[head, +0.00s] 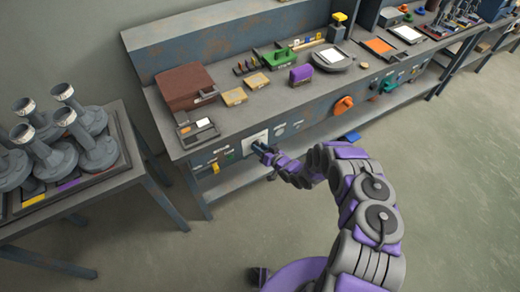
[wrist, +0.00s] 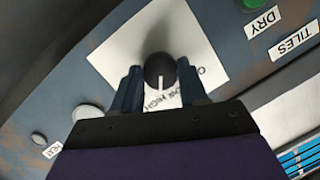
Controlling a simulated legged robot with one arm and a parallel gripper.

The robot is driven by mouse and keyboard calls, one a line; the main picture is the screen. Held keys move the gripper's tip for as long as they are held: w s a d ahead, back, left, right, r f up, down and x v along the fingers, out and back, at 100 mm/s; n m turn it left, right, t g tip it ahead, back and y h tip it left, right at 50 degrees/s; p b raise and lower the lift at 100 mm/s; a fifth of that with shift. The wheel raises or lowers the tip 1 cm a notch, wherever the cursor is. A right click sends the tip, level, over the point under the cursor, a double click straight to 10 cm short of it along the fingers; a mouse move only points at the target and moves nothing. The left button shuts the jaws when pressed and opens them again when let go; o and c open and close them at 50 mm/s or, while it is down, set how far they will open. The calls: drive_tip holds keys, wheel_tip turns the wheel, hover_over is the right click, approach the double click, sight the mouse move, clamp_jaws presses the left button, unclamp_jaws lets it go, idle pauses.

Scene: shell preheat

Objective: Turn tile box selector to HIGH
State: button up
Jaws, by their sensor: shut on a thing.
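The tile box selector (wrist: 160,70) is a dark round knob with a white pointer line, on a white plate (wrist: 120,45) on the bench's front panel. In the wrist view its pointer line points toward the bottom of the picture, near printed lettering where "LOW" and "HIGH" partly show. My gripper (wrist: 160,85) has one finger on each side of the knob and is shut on it. In the head view my gripper (head: 262,150) reaches the white plate (head: 256,138) on the panel, and the knob is hidden there.
A "TILES" label (wrist: 295,37), a "DRY" label (wrist: 262,22) and a green button (wrist: 252,4) sit beside the plate. An orange knob (head: 343,105) is further right on the panel. A brown box (head: 186,86) stands on the bench. The floor in front is clear.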

drive_tip(key=shift+f+m, duration=0.2)
drive_tip(key=shift+m, duration=0.3)
drive_tip(key=shift+y+b, duration=0.3)
drive_tip(key=o, duration=1.1)
drive_tip(key=shift+r, duration=0.1)
drive_tip(key=shift+c, duration=0.2)
drive_tip(key=shift+d, duration=0.1)
drive_tip(key=p+v, duration=0.2)
drive_tip(key=v, duration=1.5)
drive_tip(key=shift+d+p, duration=0.15)
drive_tip(key=shift+p, duration=0.15)
